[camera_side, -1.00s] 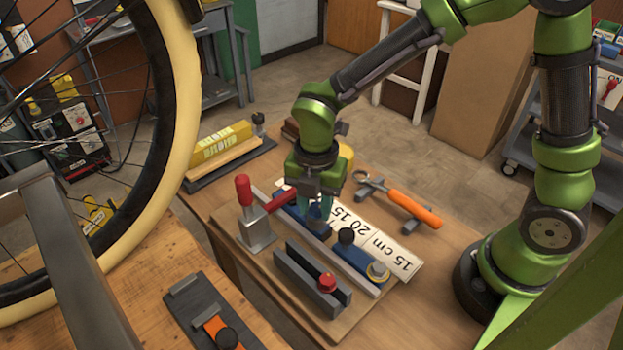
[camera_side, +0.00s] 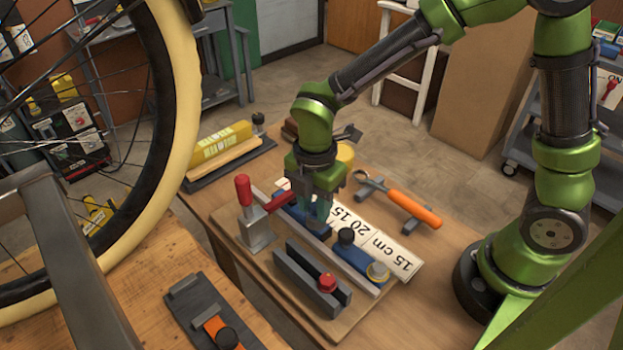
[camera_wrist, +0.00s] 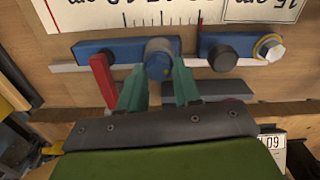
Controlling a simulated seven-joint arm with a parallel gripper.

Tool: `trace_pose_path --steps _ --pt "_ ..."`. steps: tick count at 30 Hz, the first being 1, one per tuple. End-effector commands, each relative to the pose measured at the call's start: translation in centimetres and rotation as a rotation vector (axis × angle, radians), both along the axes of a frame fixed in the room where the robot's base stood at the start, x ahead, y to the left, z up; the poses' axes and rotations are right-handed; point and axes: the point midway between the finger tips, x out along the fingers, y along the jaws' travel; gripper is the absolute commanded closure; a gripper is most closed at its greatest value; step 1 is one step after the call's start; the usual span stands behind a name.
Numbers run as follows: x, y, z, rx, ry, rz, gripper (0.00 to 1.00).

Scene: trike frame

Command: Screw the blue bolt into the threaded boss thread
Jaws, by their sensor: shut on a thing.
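The blue bolt (camera_wrist: 158,54) shows its round head in the wrist view, between the teal fingertips of my gripper (camera_wrist: 158,80). In the side view my gripper (camera_side: 320,208) points down over the blue bar (camera_side: 290,208) on the wooden board, its jaws shut on the bolt. The bolt is mostly hidden by the fingers there. It stands at the right end of the left blue bar (camera_wrist: 108,50) in the wrist view. The threaded boss is not clearly visible; I cannot tell how deep the bolt sits.
A red-handled clamp (camera_side: 245,205) stands close left of my gripper. A black knob (camera_side: 346,236) and a silver hex piece with a yellow ring (camera_side: 378,272) stand to the right. Grey rails with a red knob (camera_side: 327,282) lie in front. An orange-handled tool (camera_side: 415,207) lies behind.

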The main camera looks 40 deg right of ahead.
Motion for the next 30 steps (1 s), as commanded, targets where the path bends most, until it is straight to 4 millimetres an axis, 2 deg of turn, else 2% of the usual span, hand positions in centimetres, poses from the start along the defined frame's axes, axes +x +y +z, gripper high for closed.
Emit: trace_pose_path --steps 5,12,17,18,20,28,30 --pt "0.03 -0.02 0.01 0.0 -0.001 0.0 0.84" --pt "0.11 -0.01 -0.01 -0.001 -0.001 -0.146 0.84" --pt "0.11 -0.02 -0.01 -0.001 -0.001 -0.148 0.84" --pt "0.11 -0.02 -0.01 -0.001 -0.001 -0.148 0.64" --pt "0.11 -0.02 -0.01 -0.001 -0.001 -0.148 0.55" --pt "0.09 -0.01 -0.01 0.0 0.0 -0.141 0.53" --pt "0.06 -0.02 -0.01 0.0 0.0 -0.093 0.53"
